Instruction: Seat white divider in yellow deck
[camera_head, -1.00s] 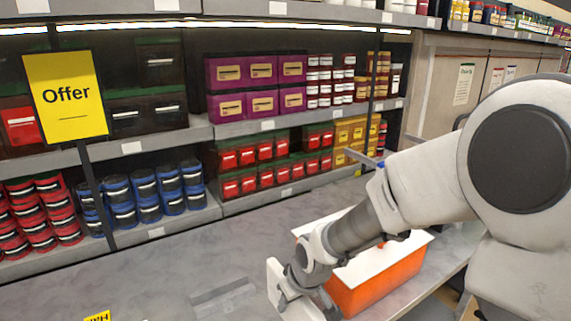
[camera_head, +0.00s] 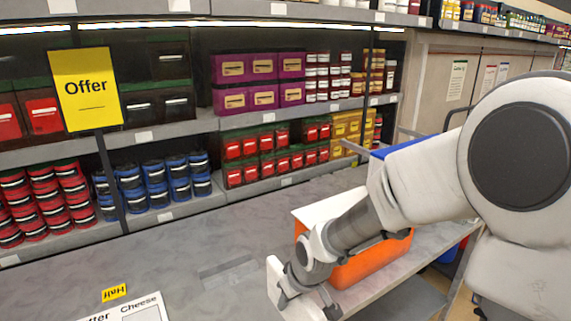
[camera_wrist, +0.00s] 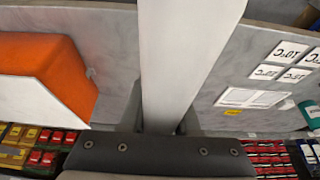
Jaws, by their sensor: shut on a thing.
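The white divider (camera_wrist: 185,55) shows in the wrist view as a long, pale bar running from the top edge down between my fingers. My gripper (camera_wrist: 163,118) is shut on it, with one dark finger on each side. In the head view, my gripper (camera_head: 295,300) is low in the middle, over the grey counter and just left of an orange box. I cannot make out a yellow deck in either view.
The orange box (camera_head: 372,262) with a white top stands on the counter (camera_head: 215,240) under my forearm; it also shows in the wrist view (camera_wrist: 60,70). A yellow label (camera_head: 114,292) and a printed sign (camera_head: 135,309) lie at lower left. Stocked shelves line the back.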

